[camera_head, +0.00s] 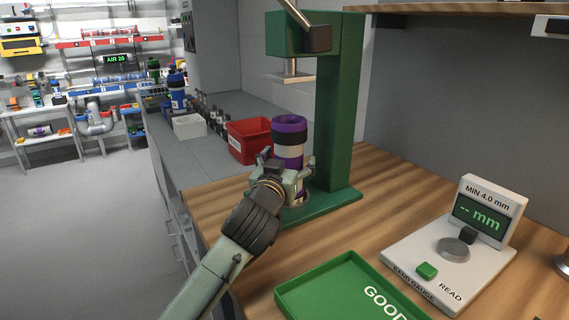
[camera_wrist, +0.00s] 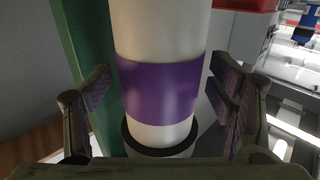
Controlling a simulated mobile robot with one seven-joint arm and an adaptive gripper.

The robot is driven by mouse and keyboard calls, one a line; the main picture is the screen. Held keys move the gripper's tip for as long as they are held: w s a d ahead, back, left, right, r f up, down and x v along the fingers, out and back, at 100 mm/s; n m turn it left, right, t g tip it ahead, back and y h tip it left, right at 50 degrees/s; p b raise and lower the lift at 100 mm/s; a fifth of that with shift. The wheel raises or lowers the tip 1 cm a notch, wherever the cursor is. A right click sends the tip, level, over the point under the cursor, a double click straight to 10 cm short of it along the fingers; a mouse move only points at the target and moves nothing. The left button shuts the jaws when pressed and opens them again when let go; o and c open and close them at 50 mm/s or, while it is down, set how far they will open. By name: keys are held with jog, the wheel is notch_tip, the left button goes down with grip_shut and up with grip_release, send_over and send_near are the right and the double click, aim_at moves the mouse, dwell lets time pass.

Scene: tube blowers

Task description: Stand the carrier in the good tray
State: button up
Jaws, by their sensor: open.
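The carrier (camera_head: 289,150), a cylinder with purple, black and white bands, stands upright on the base of the green press. My gripper (camera_head: 286,168) is open around its lower part, one finger on each side. In the wrist view, the carrier (camera_wrist: 160,90) fills the middle with a purple band and a dark ring. My gripper (camera_wrist: 160,95) shows gaps between both finger pads and the carrier. The good tray (camera_head: 296,288) is green, marked GOOD, and looks empty in its visible part; its near side is cut off by the picture edge.
The green press (camera_head: 338,105) rises behind the carrier, its ram plate (camera_head: 291,78) overhead. A white band gauge (camera_head: 450,245) sits right of the tray. A red bin (camera_head: 248,140) and white bin (camera_head: 189,126) stand at the back left. Bare wood lies between press and tray.

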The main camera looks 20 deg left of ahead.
aim_at(285, 154)
jog(key=shift+c, duration=0.4)
jog(key=c, duration=1.4)
jog(key=shift+r+p, duration=1)
jog(key=shift+r, duration=0.55)
jog(key=shift+c, duration=0.2)
jog(key=s+a+b, duration=0.3)
jog(key=s+a, duration=0.6)
jog(key=s, duration=0.2)
jog(key=shift+s, duration=0.4)
jog(key=shift+a, duration=0.1)
